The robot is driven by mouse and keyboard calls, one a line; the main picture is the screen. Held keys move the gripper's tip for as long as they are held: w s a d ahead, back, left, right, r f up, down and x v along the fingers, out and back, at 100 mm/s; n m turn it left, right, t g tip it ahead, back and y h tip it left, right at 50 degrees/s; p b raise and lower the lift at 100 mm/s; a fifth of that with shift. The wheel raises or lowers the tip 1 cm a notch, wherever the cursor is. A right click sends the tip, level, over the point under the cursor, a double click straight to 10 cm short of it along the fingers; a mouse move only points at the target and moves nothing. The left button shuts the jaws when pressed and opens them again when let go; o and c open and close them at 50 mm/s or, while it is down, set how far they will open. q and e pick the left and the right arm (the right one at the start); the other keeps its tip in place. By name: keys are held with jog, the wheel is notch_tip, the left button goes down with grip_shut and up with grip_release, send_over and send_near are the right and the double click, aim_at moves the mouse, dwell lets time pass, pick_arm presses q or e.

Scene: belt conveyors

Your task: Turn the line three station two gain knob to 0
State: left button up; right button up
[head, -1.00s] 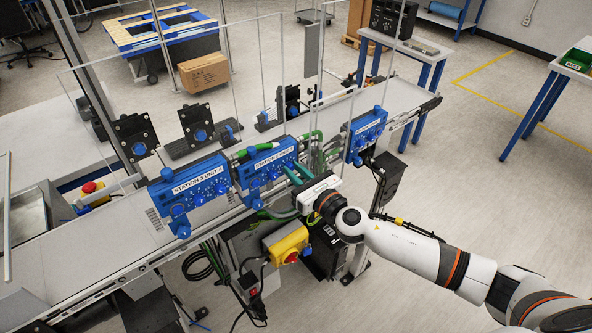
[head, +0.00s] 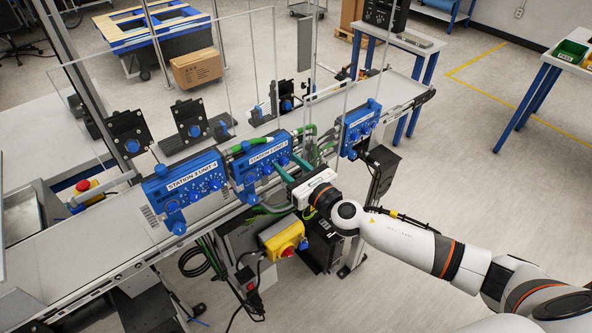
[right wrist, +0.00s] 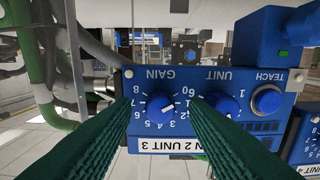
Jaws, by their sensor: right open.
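The blue station 2 unit 3 panel (head: 262,158) stands at the conveyor's near side, and its label shows upside down in the right wrist view (right wrist: 197,146). Its gain knob (right wrist: 160,108) is round and blue with a white pointer mark, inside a numbered dial; the mark points rightward in that view. I cannot read the exact setting. My right gripper (head: 292,167) is open, with green fingers reaching toward the panel. In the wrist view the fingers (right wrist: 160,101) lie on either side of the gain knob; contact is not clear. My left gripper is out of view.
A station 3 unit 4 panel (head: 183,190) stands to the left and another blue panel (head: 360,128) to the right. A yellow box with a red button (head: 285,240) hangs below. Clear upright sheets and green hoses (head: 270,140) crowd the space behind.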

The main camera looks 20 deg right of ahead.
jog(key=b+v, duration=0.4)
jog(key=v, duration=0.8)
jog(key=shift+w, duration=0.1)
